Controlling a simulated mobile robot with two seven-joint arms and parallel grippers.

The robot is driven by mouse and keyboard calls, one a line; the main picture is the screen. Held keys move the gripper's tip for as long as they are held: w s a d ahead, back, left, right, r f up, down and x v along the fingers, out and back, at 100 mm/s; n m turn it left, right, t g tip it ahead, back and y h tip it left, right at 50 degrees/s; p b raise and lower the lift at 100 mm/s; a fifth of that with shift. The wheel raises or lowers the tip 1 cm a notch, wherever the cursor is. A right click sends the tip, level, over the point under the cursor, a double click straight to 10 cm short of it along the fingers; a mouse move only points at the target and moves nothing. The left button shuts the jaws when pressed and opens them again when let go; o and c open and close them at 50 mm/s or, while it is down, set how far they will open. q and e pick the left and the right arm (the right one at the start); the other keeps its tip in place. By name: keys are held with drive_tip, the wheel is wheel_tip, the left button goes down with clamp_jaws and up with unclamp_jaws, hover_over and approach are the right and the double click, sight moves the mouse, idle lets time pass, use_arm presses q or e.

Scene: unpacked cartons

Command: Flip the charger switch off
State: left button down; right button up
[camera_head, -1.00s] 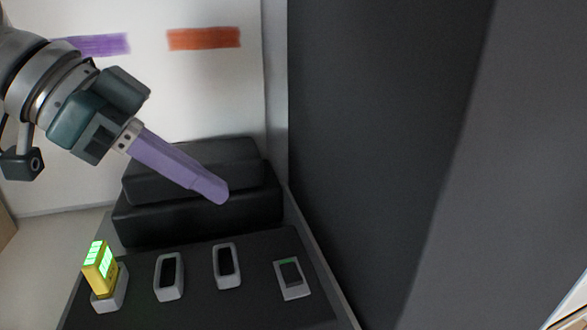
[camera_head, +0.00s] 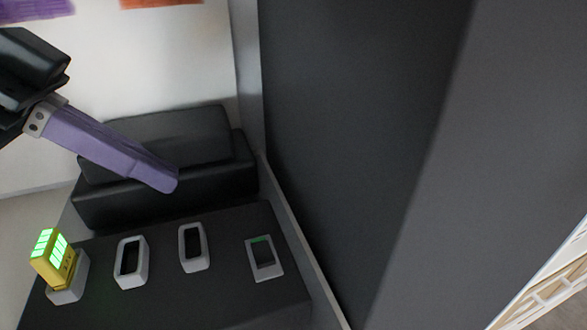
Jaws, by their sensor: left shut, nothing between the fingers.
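My left gripper (camera_head: 166,181) comes in from the upper left. Its purple fingers are shut with nothing between them, above and left of the switch and apart from it in the picture. Its tips overlap the black block behind the charger. My right gripper is out of view.
Two empty grey slots (camera_head: 131,262) and (camera_head: 194,247) stand left of the switch. A yellow battery (camera_head: 53,258) with green lights sits in a grey slot at far left. A raised black block (camera_head: 165,190) is behind. A tall dark panel (camera_head: 345,130) rises at right.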

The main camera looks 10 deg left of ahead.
use_arm(q)
hover_over(273, 255)
drive_tip(key=a, duration=0.3)
drive_tip(key=f, duration=0.4)
drive_tip(key=s+f, duration=0.1)
drive_tip(key=f, duration=0.1)
drive_tip(key=shift+d+f, duration=0.2)
drive_tip(key=shift+f, duration=0.15)
drive_tip(key=f, duration=0.3)
drive_tip(key=shift+s+f, duration=0.2)
drive_tip(key=shift+f, duration=0.35)
